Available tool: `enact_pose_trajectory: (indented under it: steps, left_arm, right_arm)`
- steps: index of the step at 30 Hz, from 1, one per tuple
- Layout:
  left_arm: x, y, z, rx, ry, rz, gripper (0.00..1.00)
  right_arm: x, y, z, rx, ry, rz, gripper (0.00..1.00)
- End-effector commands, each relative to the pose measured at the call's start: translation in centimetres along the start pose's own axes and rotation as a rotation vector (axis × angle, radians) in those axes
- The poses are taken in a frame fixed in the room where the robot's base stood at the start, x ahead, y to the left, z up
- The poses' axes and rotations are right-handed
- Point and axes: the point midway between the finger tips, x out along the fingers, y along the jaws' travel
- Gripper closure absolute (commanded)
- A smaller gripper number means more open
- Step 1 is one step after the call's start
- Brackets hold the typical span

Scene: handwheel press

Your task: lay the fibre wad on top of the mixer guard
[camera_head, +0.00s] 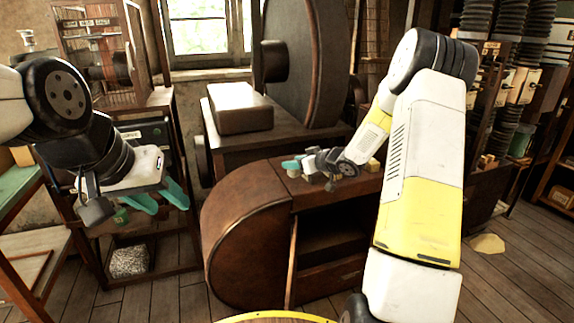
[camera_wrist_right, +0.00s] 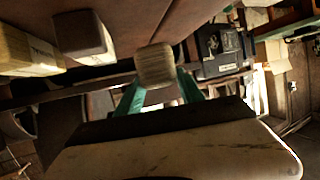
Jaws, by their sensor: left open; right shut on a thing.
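A pale, ribbed block, apparently the fibre wad (camera_wrist_right: 157,65), sits between the teal fingers of my right gripper (camera_wrist_right: 160,88) in the right wrist view. In the head view my right gripper (camera_head: 309,170) is low over the flat top of a brown round-ended housing, apparently the mixer guard (camera_head: 243,225). The held block is mostly hidden there, and I cannot tell whether it touches the top. My left gripper (camera_head: 160,199) is open and empty at the left, apart from the housing.
A small yellowish block (camera_head: 373,165) lies on the housing top to the right of my right gripper. A brown box (camera_head: 240,108) and a large dark wheel (camera_head: 307,65) stand behind. A shelf rack (camera_head: 182,250) stands at the left, with a speckled block (camera_head: 129,262) low in it.

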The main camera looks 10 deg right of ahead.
Motion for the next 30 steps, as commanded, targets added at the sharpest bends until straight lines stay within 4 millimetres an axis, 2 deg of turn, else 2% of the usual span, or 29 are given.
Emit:
enact_pose_trajectory:
  steps: [3, 12, 18, 29, 30]
  left_arm:
    - [0.0, 0.0, 0.0, 0.0, 0.0, 0.0, 0.56]
    - [0.0, 0.0, 0.0, 0.0, 0.0, 0.0, 0.56]
    - [0.0, 0.0, 0.0, 0.0, 0.0, 0.0, 0.56]
    - [0.0, 0.0, 0.0, 0.0, 0.0, 0.0, 0.56]
    - [0.0, 0.0, 0.0, 0.0, 0.0, 0.0, 0.56]
  right_arm:
    - [1.9, 1.2, -0.6, -0.002, 0.001, 0.0, 0.94]
    - [3.9, 2.6, -1.0, 0.0, 0.0, 0.0, 0.94]
    - [4.9, 2.4, 2.0, 0.002, -0.001, -0.002, 0.94]
    - [5.1, 2.5, 2.4, 0.0, 0.0, 0.0, 0.94]
    - [5.1, 2.5, 2.5, 0.0, 0.0, 0.0, 0.53]
